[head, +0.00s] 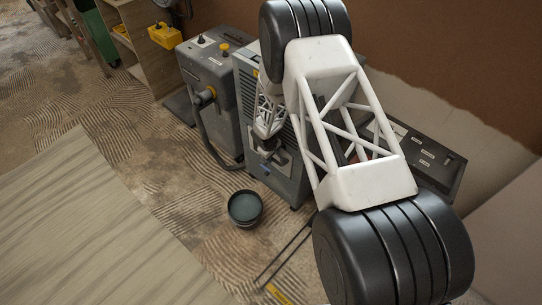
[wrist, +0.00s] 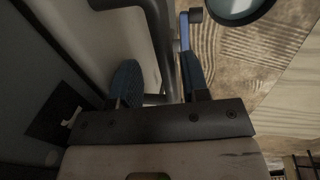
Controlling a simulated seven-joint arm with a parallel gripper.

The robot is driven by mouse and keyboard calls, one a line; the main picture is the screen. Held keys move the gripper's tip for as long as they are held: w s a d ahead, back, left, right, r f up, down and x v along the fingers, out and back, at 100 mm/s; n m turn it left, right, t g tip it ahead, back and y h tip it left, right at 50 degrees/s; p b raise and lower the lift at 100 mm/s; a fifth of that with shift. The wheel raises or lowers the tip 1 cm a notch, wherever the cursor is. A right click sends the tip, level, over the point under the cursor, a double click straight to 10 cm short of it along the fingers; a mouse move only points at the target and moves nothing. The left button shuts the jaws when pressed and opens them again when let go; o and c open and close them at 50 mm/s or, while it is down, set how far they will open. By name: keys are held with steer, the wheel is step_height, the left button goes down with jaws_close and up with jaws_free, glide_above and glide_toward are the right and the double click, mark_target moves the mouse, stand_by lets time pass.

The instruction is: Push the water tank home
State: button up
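The grey louvred machine (head: 293,184) stands at the middle, its front partly hidden behind my arm. A pale panel (wrist: 100,48), which looks like the water tank's front, shows in the wrist view with a dark grey bar (wrist: 158,30) running across and down it. How far the tank sits in or out of the machine cannot be told. My gripper (head: 268,150) is low at the machine's front. In the wrist view my gripper (wrist: 160,82) has its blue fingers apart, with the bar between them. Whether the fingers touch it is unclear.
A dark bowl (head: 245,208) stands on the patterned floor in front of the machine. Another grey machine (head: 215,80) with a hose is to its left. A dark panelled unit (head: 428,160) is at right. A pale board (head: 100,225) covers the left foreground.

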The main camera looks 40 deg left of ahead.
steer(key=shift+s+r, duration=0.1)
steer(key=shift+r, duration=0.1)
step_height(320, 180, up, 7)
steer(key=s, duration=0.1)
steer(key=shift+s+r, duration=0.15)
stand_by(0.6)
stand_by(0.5)
